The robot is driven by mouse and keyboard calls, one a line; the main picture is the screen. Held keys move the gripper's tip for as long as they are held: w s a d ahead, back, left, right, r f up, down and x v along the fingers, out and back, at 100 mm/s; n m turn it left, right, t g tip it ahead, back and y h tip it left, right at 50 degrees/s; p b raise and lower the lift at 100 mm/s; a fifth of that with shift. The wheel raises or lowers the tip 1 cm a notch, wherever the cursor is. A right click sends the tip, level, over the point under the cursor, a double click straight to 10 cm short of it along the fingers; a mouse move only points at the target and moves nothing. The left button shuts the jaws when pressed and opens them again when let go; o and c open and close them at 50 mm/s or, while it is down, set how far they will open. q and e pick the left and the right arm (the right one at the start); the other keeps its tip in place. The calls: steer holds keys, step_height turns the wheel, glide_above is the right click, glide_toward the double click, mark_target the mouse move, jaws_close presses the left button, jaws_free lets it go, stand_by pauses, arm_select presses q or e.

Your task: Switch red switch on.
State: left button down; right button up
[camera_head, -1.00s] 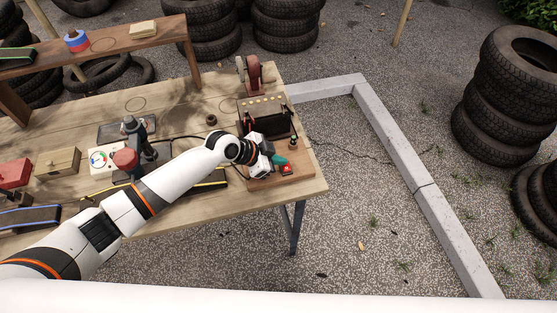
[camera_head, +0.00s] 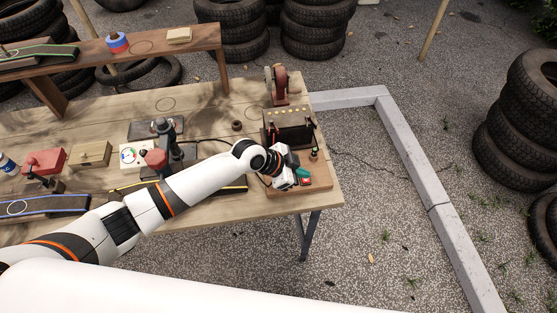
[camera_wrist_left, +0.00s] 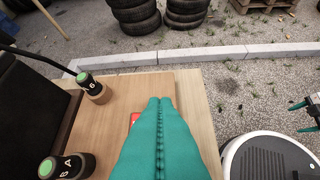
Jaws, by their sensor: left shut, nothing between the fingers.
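The red switch (camera_head: 306,181) sits on a wooden board at the right end of the workbench. In the left wrist view only a sliver of the red switch (camera_wrist_left: 135,118) shows, beside the teal fingers, which hide the rest. My left gripper (camera_head: 302,173) is at the switch, its teal fingers shut and empty. In the left wrist view my left gripper (camera_wrist_left: 160,104) points out over the board. I cannot tell whether the fingertips touch the switch. My right gripper (camera_wrist_left: 301,118) shows at the right edge of the left wrist view, its two teal fingertips apart.
A dark box with a row of yellowish dots (camera_head: 288,112) stands behind the board (camera_head: 320,178). Two green-topped black knobs (camera_wrist_left: 90,84) (camera_wrist_left: 66,166) stand left of the fingers.

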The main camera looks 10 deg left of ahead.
arm_select(q)
steer(key=shift+b+v, duration=0.65)
steer(key=shift+v, duration=0.5)
steer(key=b+v, duration=0.1)
steer(key=v, duration=0.7)
steer(key=shift+s+r, duration=0.35)
arm_select(e)
steer(key=shift+a+f, duration=0.15)
steer(key=shift+f, duration=0.5)
